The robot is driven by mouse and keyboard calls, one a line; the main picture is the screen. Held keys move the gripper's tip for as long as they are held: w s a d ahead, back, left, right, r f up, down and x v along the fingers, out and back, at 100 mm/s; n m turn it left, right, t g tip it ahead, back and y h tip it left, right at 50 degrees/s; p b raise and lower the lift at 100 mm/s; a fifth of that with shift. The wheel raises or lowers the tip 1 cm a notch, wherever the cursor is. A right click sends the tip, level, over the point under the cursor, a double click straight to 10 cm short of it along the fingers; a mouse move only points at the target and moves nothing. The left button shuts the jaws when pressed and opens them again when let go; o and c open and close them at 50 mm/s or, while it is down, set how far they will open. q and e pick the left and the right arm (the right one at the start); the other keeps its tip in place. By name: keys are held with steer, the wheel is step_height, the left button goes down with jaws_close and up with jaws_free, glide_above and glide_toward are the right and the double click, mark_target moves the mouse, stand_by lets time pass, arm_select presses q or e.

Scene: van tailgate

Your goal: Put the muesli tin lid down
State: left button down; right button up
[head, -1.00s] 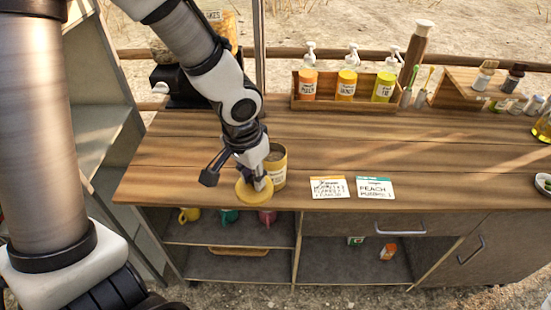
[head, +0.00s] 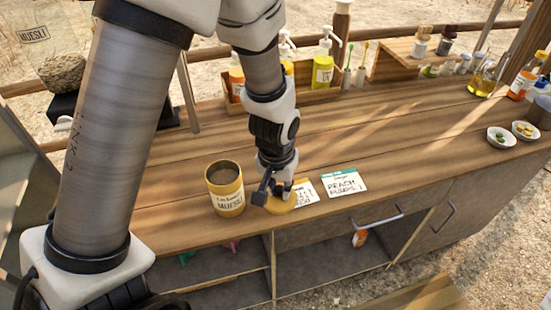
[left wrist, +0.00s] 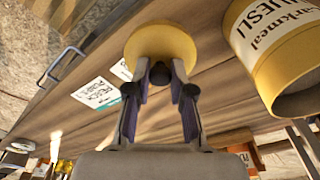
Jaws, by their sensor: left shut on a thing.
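The muesli tin (head: 225,190) stands open and upright near the front of the wooden counter, its label facing me; it also shows in the left wrist view (left wrist: 280,50). My left gripper (head: 277,190) is to the right of the tin and shut on the round yellow muesli tin lid (head: 282,204). In the left wrist view the lid (left wrist: 163,46) sits at the tips of my left gripper (left wrist: 162,80). The lid is low over the counter and overlaps the left card; I cannot tell whether it touches the surface. My right gripper is not in view.
Two recipe cards lie right of the lid: the partly covered left card (head: 305,194) and the peach card (head: 344,182). Pump bottles (head: 322,70) stand in a rack behind. Small dishes (head: 501,137) are at the right. The counter's middle is clear.

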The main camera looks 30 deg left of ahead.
arm_select(q)
steer(key=w+a, duration=0.1)
steer(key=w+a+f+b, duration=0.1)
steer(key=w+a, duration=0.3)
steer(key=w+a+p, duration=0.1)
steer(key=w+a, duration=0.1)
steer(key=w, duration=0.1)
steer(key=w+a+p, duration=0.1)
steer(key=w+a, duration=0.1)
steer(key=w, duration=0.1)
steer(key=shift+w+a+f, duration=0.1)
steer(key=shift+a+f, duration=0.2)
steer(key=shift+a, duration=0.1)
steer(key=shift+a+f+p, duration=0.15)
steer(key=shift+f+p, duration=0.15)
steer(key=shift+f, duration=0.05)
step_height(320, 180, down, 2)
steer(key=shift+f, duration=0.25)
steer(key=shift+w+f, duration=0.1)
steer(key=shift+f, duration=0.25)
steer(key=c, duration=1)
jaws_free()
